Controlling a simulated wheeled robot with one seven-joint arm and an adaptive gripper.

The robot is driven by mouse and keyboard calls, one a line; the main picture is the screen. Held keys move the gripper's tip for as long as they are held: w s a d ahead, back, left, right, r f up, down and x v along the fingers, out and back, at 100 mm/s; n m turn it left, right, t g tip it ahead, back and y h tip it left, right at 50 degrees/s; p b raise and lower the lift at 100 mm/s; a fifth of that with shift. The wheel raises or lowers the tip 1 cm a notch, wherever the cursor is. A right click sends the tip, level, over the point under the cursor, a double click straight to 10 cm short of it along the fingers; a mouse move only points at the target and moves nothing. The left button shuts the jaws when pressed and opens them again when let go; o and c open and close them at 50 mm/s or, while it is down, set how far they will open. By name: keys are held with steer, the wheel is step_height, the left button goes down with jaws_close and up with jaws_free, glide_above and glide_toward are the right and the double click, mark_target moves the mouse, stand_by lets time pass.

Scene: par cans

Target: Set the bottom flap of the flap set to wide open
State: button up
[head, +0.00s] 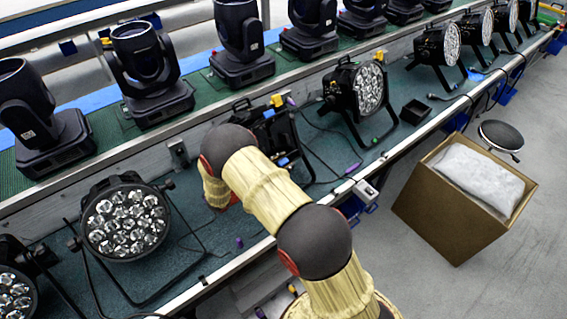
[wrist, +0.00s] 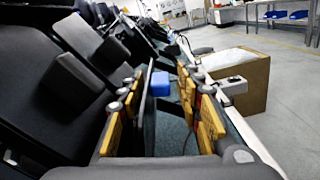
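The flap set (head: 285,132) is a black fixture with dark panels on the green bench in the head view, partly hidden behind my arm. A blue piece (head: 283,161) shows at its lower edge. In the wrist view a thin dark panel (wrist: 149,112), seen nearly edge-on, stands between the fingers, with a blue block (wrist: 161,83) beside it; it looks like part of the flap set. My gripper (wrist: 160,80) has yellow-sided fingers spread apart on either side of them. I cannot tell whether either finger touches the panel. In the head view the gripper is mostly hidden.
Par cans stand on the bench to the left (head: 126,222) and right (head: 362,92). Moving-head lights (head: 150,75) line the raised shelf behind. A small black open box (head: 415,111) lies on the bench. A cardboard box (head: 452,218) and a round stool (head: 501,136) stand on the floor.

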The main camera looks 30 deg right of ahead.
steer(key=shift+c, duration=1.2)
jaws_close()
